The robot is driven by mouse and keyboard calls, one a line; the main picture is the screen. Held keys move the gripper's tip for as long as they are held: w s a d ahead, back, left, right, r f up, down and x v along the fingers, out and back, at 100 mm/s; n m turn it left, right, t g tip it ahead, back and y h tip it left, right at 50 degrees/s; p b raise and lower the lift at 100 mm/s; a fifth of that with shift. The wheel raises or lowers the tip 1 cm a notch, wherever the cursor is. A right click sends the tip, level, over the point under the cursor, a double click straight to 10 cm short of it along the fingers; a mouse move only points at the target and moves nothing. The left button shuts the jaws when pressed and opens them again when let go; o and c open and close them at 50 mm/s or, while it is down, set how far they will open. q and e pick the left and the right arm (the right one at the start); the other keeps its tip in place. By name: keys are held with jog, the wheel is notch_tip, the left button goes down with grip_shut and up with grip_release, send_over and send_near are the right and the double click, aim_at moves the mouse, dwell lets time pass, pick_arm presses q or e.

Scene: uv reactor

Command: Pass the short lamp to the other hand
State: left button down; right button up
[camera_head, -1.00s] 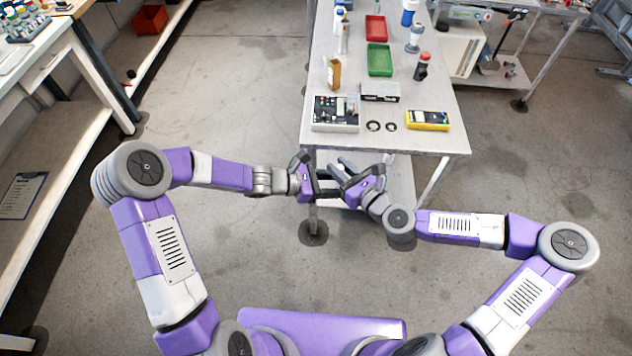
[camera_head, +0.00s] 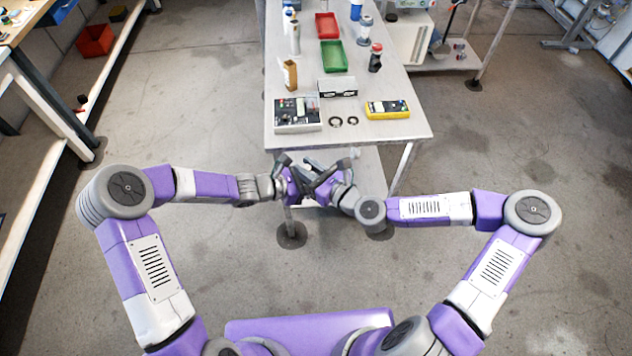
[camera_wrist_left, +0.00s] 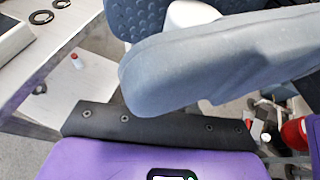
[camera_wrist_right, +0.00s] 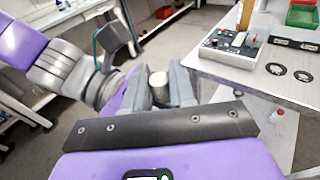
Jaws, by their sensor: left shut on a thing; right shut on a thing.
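The short lamp shows as a pale, whitish cylinder (camera_wrist_right: 158,88) between the fingers of my right gripper in the right wrist view. A white rounded part of it (camera_wrist_left: 192,14) shows between the fingers in the left wrist view. My left gripper (camera_head: 299,181) and my right gripper (camera_head: 322,183) meet in front of the table's near edge in the head view, their fingers crossing close together. Both are shut on the lamp. The fingers hide most of it in every view.
The table (camera_head: 400,132) stands just ahead, above a lower shelf. A grey control box (camera_head: 297,114), a yellow meter (camera_head: 387,109), two dark rings, and green (camera_head: 334,57) and red trays lie on it. The floor around my arms is clear.

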jog(key=o, duration=1)
